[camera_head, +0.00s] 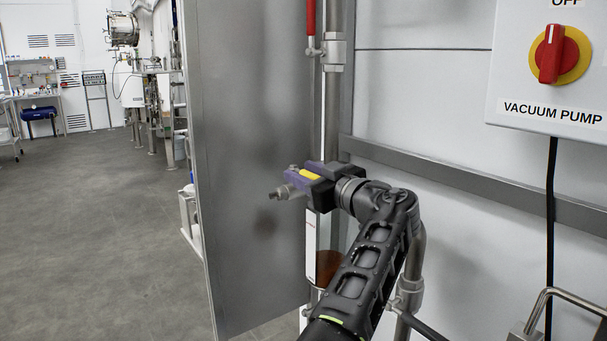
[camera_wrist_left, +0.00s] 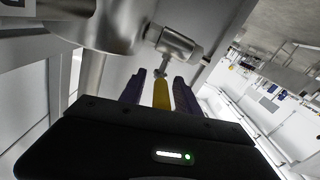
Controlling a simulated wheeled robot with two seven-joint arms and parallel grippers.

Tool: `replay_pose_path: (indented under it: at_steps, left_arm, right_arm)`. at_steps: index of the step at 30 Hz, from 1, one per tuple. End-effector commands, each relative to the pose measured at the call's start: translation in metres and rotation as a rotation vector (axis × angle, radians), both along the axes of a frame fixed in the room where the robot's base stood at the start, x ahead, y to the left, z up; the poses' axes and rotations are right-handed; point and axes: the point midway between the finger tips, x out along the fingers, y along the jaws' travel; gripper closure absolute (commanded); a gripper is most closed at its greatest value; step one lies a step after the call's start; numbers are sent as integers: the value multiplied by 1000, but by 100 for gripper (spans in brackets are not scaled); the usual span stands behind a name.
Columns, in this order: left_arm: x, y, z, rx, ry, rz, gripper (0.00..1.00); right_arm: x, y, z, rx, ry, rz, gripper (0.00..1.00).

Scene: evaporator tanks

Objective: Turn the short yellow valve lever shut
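In the left wrist view the yellow lever (camera_wrist_left: 161,95) points from the metal valve fitting (camera_wrist_left: 174,44) toward my palm. The two fingers of the left gripper (camera_wrist_left: 160,88) stand on either side of it, with narrow gaps seeming to show on both sides, so the gripper looks open around it. The valve fitting (camera_head: 284,191) sticks out to the left of the fingers in the head view. My right gripper is not in view.
A steel panel (camera_head: 245,120) stands behind and left of the gripper. A vertical pipe carries a red lever (camera_head: 311,30) above it. The vacuum pump switch box (camera_head: 510,80) hangs at upper right, its black cable below. Open floor (camera_head: 100,240) lies left.

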Motion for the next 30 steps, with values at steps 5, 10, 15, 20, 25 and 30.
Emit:
replay_pose_path:
  at_steps: [5, 10, 15, 20, 25, 30]
  left_arm:
    - [-17, -13, -4, 0, 0, -3, 61]
    - [-40, -30, -3, -1, -1, -2, 61]
    - [-57, -41, -2, 0, 0, 0, 61]
    - [-61, -44, 0, 1, 0, 1, 61]
    - [-60, -44, 0, 0, -1, 1, 61]
    - [-60, -44, 0, 1, -1, 0, 61]
  right_arm:
    - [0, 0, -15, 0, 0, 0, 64]
    - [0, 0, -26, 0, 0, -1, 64]
    - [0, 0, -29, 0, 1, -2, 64]
    - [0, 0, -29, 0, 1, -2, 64]
    - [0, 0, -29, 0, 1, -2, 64]
    - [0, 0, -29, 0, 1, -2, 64]
